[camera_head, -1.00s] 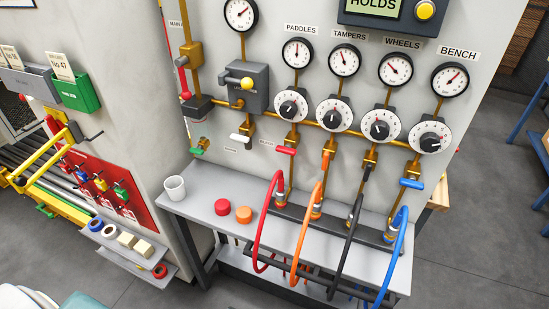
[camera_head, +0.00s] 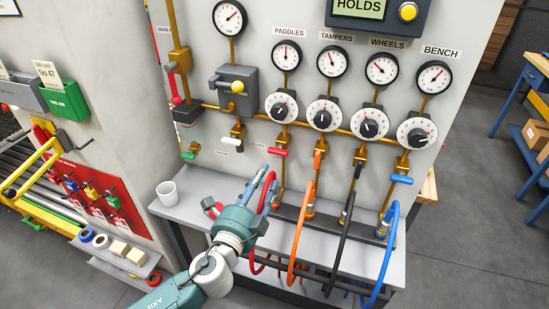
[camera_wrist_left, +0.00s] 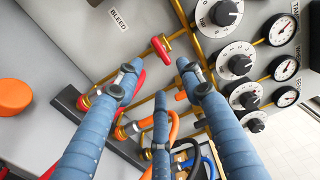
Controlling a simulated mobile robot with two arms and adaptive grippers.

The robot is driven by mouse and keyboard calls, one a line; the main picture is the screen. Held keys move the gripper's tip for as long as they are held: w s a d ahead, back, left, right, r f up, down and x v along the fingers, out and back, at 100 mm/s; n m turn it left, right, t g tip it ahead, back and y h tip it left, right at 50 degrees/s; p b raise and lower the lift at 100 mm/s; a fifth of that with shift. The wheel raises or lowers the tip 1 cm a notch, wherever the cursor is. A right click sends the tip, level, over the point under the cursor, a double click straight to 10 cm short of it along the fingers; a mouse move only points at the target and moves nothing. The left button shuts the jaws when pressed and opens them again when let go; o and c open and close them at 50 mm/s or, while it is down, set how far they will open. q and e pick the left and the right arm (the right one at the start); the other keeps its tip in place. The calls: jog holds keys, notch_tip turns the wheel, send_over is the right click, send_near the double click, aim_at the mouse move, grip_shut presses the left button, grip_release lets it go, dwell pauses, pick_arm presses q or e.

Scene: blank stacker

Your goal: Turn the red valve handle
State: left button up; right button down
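The red valve handle (camera_head: 278,152) is a short bar on the brass pipe below the PADDLES dial, above the red hose. In the left wrist view the red handle (camera_wrist_left: 161,49) appears between and beyond the upper fingertips, apart from them. My left gripper (camera_head: 268,180) reaches over the bench from below, left of and lower than the handle. In the left wrist view its blue fingers (camera_wrist_left: 158,75) are spread with nothing between them. My right gripper is not in view.
Red (camera_head: 266,196), orange (camera_head: 304,220), black (camera_head: 346,230) and blue (camera_head: 388,252) hoses arch over the bench (camera_head: 185,207). A white cup (camera_head: 167,193) stands at its left end. An orange cap (camera_wrist_left: 14,97) lies left of the fingers. A blue handle (camera_head: 401,179) is farther right.

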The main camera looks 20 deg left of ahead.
aim_at(279, 150)
pick_arm(q)
jog(key=w+p, duration=0.2)
jog(key=w, duration=0.8)
jog(key=shift+d, duration=0.15)
jog(key=shift+f, duration=0.1)
grip_shut()
